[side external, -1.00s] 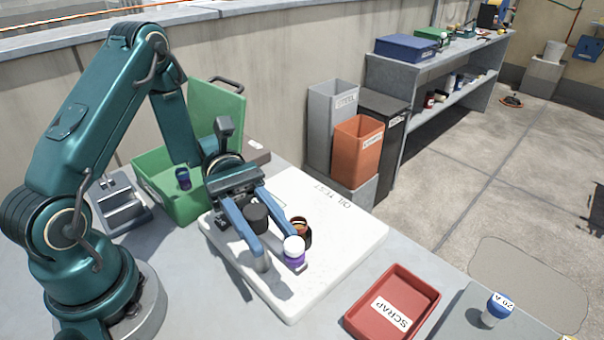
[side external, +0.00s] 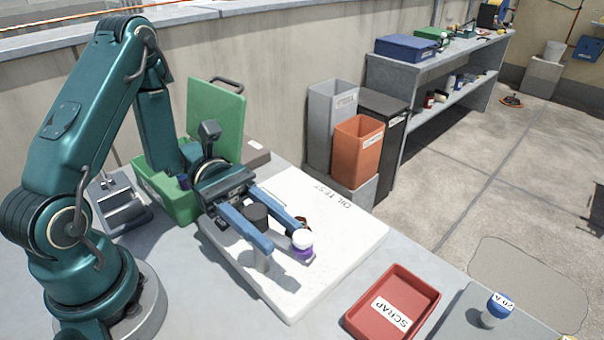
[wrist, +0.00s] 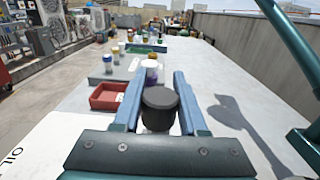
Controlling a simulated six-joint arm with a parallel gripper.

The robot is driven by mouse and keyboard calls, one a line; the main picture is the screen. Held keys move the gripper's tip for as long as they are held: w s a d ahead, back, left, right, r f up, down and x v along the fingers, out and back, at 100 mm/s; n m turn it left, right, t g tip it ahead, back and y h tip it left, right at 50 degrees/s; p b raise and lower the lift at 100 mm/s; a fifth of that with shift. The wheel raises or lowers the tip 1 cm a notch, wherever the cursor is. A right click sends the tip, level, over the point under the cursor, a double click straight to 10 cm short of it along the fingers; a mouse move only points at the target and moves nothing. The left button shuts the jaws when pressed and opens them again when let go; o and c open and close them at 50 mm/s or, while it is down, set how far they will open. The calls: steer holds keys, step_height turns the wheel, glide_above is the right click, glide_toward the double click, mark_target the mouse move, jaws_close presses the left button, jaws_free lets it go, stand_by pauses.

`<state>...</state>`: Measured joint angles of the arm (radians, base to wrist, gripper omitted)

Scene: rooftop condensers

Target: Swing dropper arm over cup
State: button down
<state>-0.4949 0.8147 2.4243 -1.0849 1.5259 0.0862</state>
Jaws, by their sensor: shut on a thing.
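The dropper arm's post (side external: 262,262) with a black knob (side external: 254,218) stands on the white OIL TEST board (side external: 330,250). My gripper (side external: 284,241) is shut on the knob, its long blue fingers along either side. The knob also shows between them in the wrist view (wrist: 160,108). A small bottle with a white cap and purple band (side external: 303,245) sits just past the fingertips, seemingly at the arm's outer end; the wrist view shows it too (wrist: 150,73). The brown cup (side external: 303,220) is mostly hidden behind one finger. I cannot tell whether the bottle is above it.
A red SCRAP tray (side external: 393,304) lies right of the board. A blue-capped jar (side external: 496,308) stands on a grey surface beyond it. A green open case (side external: 216,115) stands behind the board, and a grey metal holder (side external: 122,207) at the left. The board's front is clear.

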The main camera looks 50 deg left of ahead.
mark_target(247, 208)
steer(key=shift+w+n+t, duration=0.1)
steer(key=shift+n+t, duration=0.3)
steer(key=shift+t, duration=0.2)
steer(key=shift+c, duration=2.2)
jaws_free()
steer(key=shift+a, duration=0.15)
steer(key=shift+s+a, duration=0.2)
steer(key=shift+a, duration=2.25)
